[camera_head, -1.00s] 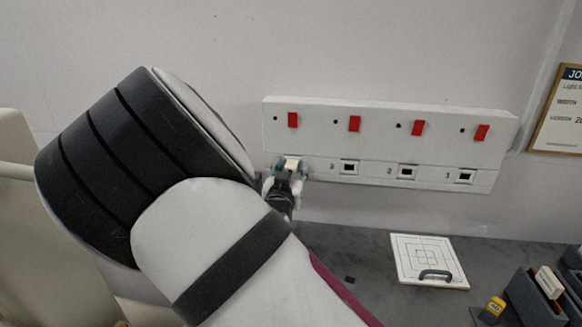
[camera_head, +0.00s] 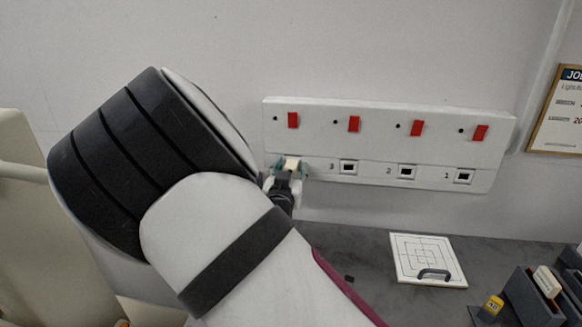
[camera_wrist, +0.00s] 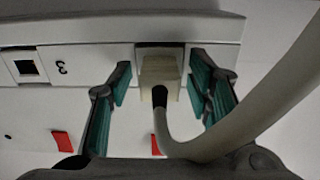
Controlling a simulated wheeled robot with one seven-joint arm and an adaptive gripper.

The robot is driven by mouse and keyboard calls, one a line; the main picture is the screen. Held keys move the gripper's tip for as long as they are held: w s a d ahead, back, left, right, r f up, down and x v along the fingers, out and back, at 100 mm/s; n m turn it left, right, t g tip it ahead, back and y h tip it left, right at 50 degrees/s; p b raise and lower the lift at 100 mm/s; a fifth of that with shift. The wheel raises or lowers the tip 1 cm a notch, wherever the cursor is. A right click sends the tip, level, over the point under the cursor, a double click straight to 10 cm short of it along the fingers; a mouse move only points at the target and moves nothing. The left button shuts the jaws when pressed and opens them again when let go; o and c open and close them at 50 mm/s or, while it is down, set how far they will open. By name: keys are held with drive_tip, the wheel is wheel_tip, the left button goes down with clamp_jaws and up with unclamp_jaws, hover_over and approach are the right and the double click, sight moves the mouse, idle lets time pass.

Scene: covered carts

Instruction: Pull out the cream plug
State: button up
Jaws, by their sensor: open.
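The cream plug (camera_wrist: 159,72) sits against the white socket panel, with a thick pale cable (camera_wrist: 230,130) running from it and curving up to the right in the wrist view. In the head view the plug (camera_head: 291,163) is at the panel's left end. My gripper (camera_wrist: 163,85) is open, with one teal-padded finger on each side of the plug. Gaps show between the fingers and the plug's sides. My arm hides part of the area below the plug in the head view.
The white panel (camera_head: 385,120) on the wall has several red switches and open sockets numbered 3, 2 and 1. Below are a grey worktop (camera_head: 370,262), a white board with a handle (camera_head: 415,250), a dark holder (camera_head: 530,300) and a yellow item (camera_head: 491,309).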

clamp_jaws()
drive_tip(key=shift+s, duration=0.15)
drive_tip(key=shift+s+a+p, duration=0.2)
drive_tip(key=shift+s+p, duration=0.4)
drive_tip(key=shift+s, duration=0.35)
drive_tip(key=shift+s+a+p, duration=0.2)
drive_tip(key=shift+s+p, duration=0.35)
drive_tip(key=shift+s, duration=0.35)
drive_tip(key=shift+s+a+p, duration=0.2)
drive_tip(key=shift+s+p, duration=0.4)
drive_tip(key=shift+s, duration=0.35)
drive_tip(key=shift+d, duration=0.1)
